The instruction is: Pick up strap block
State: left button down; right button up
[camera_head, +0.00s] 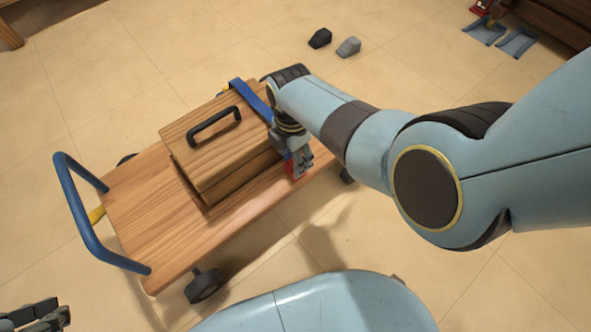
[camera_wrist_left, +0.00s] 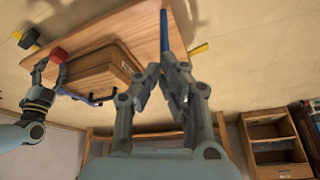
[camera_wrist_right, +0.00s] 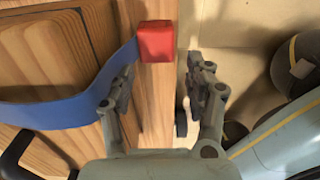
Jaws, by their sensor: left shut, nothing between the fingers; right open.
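The strap block is a small red block (camera_head: 289,168) on the end of a blue strap (camera_head: 250,95) that runs over a wooden case (camera_head: 225,140). In the right wrist view the red block (camera_wrist_right: 155,42) sits ahead of my right gripper (camera_wrist_right: 160,75), roughly in line with the gap between its fingers. That gripper is open, and I cannot tell whether a finger touches the block. The left wrist view also shows the red block (camera_wrist_left: 58,54) by the right gripper. My left gripper (camera_head: 62,313) is shut and empty at the lower left, away from the block.
The case rests on a wooden cart (camera_head: 140,200) with a blue handle (camera_head: 75,215) on the left and dark wheels (camera_head: 205,286). Two wedges (camera_head: 320,38) lie on the open floor behind. A wooden cabinet (camera_wrist_left: 270,140) shows in the left wrist view.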

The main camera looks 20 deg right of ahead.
aim_at(288, 166)
jog(key=shift+f, duration=0.3)
notch_tip(288, 166, down, 2)
jog(key=b, duration=0.2)
jog(key=shift+w+f+b, duration=0.15)
jog(key=shift+f+b, duration=0.1)
jog(key=shift+b, duration=0.05)
jog(key=shift+f+b, duration=0.5)
jog(key=shift+f, duration=0.1)
jog(key=shift+f+b, duration=0.35)
jog(key=shift+f, duration=0.1)
pick_arm(q)
notch_tip(288, 166, down, 6)
jog(key=w+t, duration=0.1)
jog(key=t, duration=0.5)
jog(key=shift+d+f, duration=0.15)
pick_arm(e)
jog(key=shift+f, duration=0.1)
jog(key=shift+w, duration=0.1)
jog(key=c, duration=0.9)
jog(key=shift+c, duration=0.2)
